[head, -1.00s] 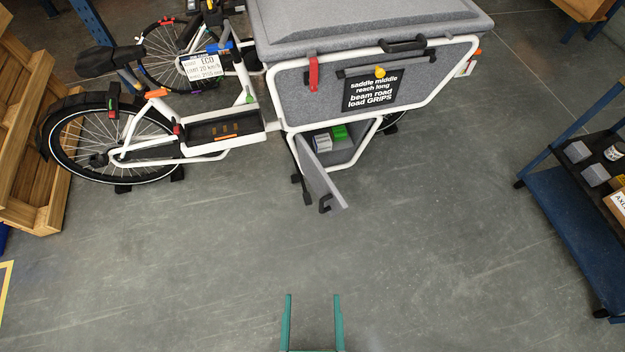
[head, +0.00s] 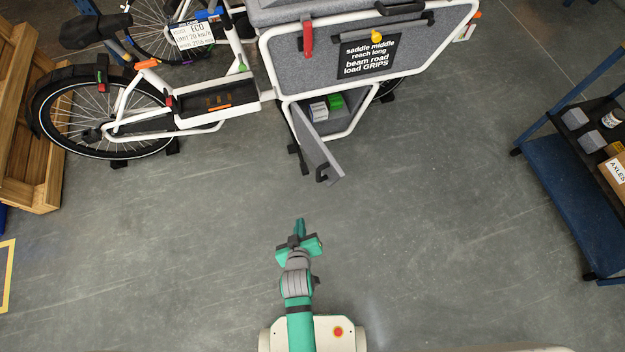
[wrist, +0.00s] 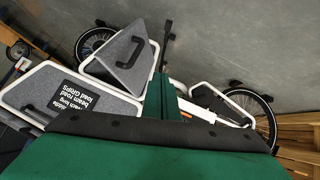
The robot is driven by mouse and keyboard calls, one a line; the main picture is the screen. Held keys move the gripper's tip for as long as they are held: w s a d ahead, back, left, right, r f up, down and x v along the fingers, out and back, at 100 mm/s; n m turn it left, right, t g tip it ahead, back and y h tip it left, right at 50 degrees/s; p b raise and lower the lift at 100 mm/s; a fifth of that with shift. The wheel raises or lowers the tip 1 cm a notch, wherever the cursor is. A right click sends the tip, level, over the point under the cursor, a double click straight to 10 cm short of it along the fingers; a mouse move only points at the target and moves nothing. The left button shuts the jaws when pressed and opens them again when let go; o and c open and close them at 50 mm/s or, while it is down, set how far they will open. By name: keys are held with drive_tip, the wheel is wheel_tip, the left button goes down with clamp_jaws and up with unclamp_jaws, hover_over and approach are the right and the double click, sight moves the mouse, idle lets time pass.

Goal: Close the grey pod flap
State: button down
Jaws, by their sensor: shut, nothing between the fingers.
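The grey pod flap (head: 318,150) hangs open from the front of the low compartment (head: 357,122) under the bike's cargo box, angled out towards me. Its black handle (head: 324,173) is at its free lower corner. In the wrist view, the flap (wrist: 112,66) shows its grey face and black handle (wrist: 131,52) at upper left. My gripper (head: 299,226) is shut and empty, out over the floor, below the flap in the head view and apart from it. In the wrist view, its teal fingers (wrist: 160,95) are together, with the flap to their left.
Inside the compartment are a green box (head: 335,102) and a pale box (head: 318,109). A bike stand leg (head: 298,158) stands left of the flap. A blue trolley (head: 570,185) is at the right, a wooden pallet (head: 40,150) at the left. The floor between is clear.

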drive_tip(key=w+d+f+g, duration=0.1)
drive_tip(key=w+f, duration=0.2)
drive_tip(key=w, duration=0.4)
drive_tip(key=w+d+f+n+g+h, duration=0.1)
drive_tip(key=w+d+f, duration=0.1)
drive_tip(key=w+f, duration=0.2)
drive_tip(key=w+d+f+n, duration=0.1)
drive_tip(key=w+f, duration=0.3)
drive_tip(key=w, duration=0.6)
drive_tip(key=shift+d+f+g+h, duration=0.25)
drive_tip(key=shift+g+h, duration=0.05)
drive_tip(key=shift+g, duration=0.1)
drive_tip(key=shift+w, duration=0.15)
